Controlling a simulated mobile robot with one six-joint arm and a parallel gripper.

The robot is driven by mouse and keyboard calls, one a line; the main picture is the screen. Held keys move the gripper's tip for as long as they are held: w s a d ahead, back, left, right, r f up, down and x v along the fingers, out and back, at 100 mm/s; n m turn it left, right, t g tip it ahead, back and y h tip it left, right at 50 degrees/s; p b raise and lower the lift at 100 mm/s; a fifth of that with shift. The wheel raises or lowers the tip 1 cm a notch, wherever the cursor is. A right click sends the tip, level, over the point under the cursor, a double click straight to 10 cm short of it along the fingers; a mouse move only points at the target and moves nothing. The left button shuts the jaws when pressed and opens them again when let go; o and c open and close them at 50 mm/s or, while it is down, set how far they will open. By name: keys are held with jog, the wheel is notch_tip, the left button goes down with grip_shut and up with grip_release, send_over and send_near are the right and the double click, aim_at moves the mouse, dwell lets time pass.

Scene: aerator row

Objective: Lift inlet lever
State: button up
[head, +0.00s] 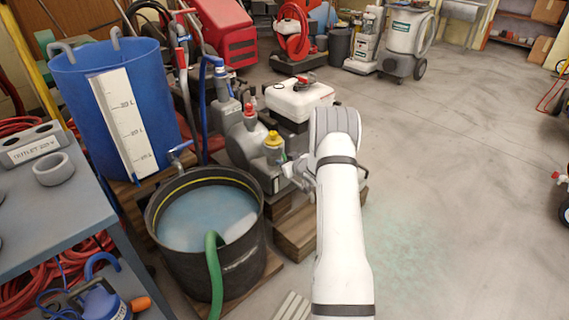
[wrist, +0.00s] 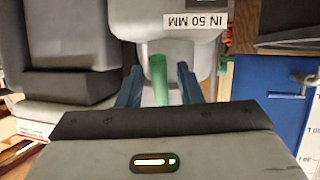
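In the wrist view a green, rod-like lever (wrist: 160,82) stands out from a light grey body (wrist: 150,20). The body carries an upside-down label reading "IN 50 MM" (wrist: 195,22). The two blue-grey fingers of my gripper (wrist: 160,90) are on either side of the green lever, with a visible gap on each side. My gripper is open, and the lever's near end is partly hidden behind the gripper body. In the head view my gripper (head: 296,174) is beside the grey pump unit (head: 243,140); the lever cannot be made out there.
A black tub of water (head: 205,220) with a green hose (head: 214,265) stands front left of my arm. A blue barrel (head: 150,90) and a grey bench (head: 50,210) are further left.

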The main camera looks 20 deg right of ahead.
jog(key=shift+c, duration=0.3)
grip_shut()
jog(key=shift+a, duration=0.25)
jog(key=shift+a+r, duration=0.1)
